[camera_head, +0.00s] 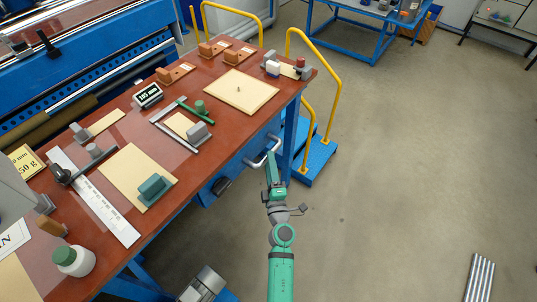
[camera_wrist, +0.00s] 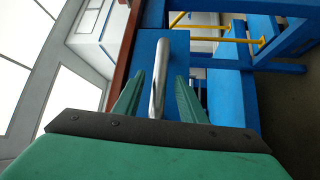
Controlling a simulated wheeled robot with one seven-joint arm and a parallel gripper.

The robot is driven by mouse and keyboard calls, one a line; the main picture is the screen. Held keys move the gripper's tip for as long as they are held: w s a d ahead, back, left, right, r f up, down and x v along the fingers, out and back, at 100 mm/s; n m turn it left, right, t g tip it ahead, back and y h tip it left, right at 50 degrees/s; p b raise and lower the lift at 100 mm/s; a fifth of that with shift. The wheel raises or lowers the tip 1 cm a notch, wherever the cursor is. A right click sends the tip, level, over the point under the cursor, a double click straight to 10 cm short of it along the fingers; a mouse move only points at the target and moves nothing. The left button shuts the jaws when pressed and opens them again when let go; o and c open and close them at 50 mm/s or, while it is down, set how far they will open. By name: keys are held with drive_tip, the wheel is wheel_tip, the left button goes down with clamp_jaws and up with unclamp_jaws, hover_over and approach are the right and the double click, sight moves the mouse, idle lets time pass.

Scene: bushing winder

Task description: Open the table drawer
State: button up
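The table (camera_head: 215,140) has a red-brown top and a blue frame. Its blue drawer front (camera_wrist: 178,55) is in the wrist view, with a shiny metal bar handle (camera_wrist: 158,85) standing out from it. In the head view the handle (camera_head: 264,150) shows at the table's right side, just below the top's edge. My gripper (camera_head: 271,158) is at the handle. In the wrist view my gripper (camera_wrist: 158,98) is open, with one green finger on each side of the bar and gaps visible between. The drawer appears closed; its inside is not visible.
Yellow handrails (camera_head: 318,75) and a blue step (camera_head: 315,165) stand close beyond my gripper. A black object (camera_head: 221,186) sits on the table's side. Boards, gauges and blocks lie on the tabletop. The floor (camera_head: 400,190) to the right is largely clear.

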drive_tip(key=shift+w+a+r, duration=0.15)
drive_tip(key=shift+w, duration=0.8)
drive_tip(key=shift+w+a+r, duration=0.1)
drive_tip(key=shift+w, duration=0.8)
clamp_jaws()
